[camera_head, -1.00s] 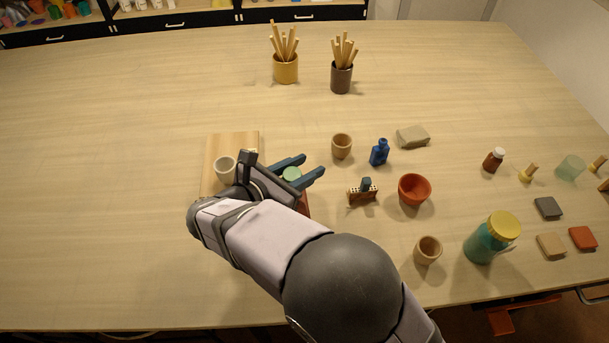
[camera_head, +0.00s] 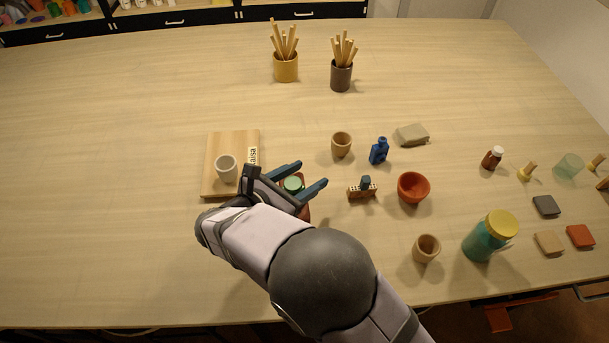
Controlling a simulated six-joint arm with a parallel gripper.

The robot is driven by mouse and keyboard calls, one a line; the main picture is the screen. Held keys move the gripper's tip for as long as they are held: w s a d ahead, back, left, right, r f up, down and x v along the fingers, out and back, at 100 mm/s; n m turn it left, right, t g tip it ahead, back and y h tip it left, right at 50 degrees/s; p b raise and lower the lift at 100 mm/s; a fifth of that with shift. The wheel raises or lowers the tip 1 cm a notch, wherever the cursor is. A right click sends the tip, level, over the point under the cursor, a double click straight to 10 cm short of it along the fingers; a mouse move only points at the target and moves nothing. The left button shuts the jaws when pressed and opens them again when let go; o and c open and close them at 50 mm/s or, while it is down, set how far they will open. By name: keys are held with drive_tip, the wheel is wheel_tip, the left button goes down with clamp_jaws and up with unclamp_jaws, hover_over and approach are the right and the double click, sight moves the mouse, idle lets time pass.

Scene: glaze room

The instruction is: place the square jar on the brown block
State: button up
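The square jar (camera_head: 293,184) shows as a green top between the two blue fingers of my gripper (camera_head: 313,174). The fingers are spread wider than the jar's top, one on each side of it, so my gripper looks open around it. A reddish-brown surface, which looks like the brown block (camera_head: 305,212), shows below and beside the jar. The jar appears to stand on it, but my fingers and wrist hide the contact and most of the block.
A wooden board (camera_head: 232,145) with a pale cup (camera_head: 226,167) lies just left of my gripper. The table's left side is clear.

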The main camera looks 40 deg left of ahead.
drive_tip(key=shift+r, duration=0.25)
drive_tip(key=shift+s, duration=0.3)
drive_tip(key=b+v, duration=0.3)
drive_tip(key=v, duration=0.8)
drive_tip(key=shift+s+r+b, duration=0.15)
drive_tip(key=shift+r+b, duration=0.05)
drive_tip(key=shift+b, duration=0.2)
